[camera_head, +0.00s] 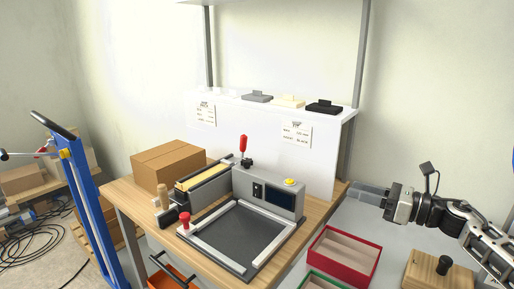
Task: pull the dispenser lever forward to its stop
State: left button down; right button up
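A machine with a grey housing (268,196) stands on a wooden table. An upright lever with a red grip (243,144) and a black base rises behind the housing. A second, short red knob (185,217) stands at the machine's front left corner. I cannot tell for certain which of these is the dispenser lever. My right gripper (368,191) is to the right of the machine, pointing left, clear of both red handles. Its fingers look apart and nothing shows between them. My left gripper is out of view.
A cardboard box (168,167) stands at the table's back left. A white shelf (262,135) with several small blocks rises behind. A red tray (343,257) and a wooden block with a black knob (438,272) lie at lower right. A blue frame (88,205) stands left.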

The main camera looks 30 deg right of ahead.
aim_at(243, 137)
jog(key=u, duration=0.3)
jog(key=i, duration=1)
jog(key=z, duration=0.4)
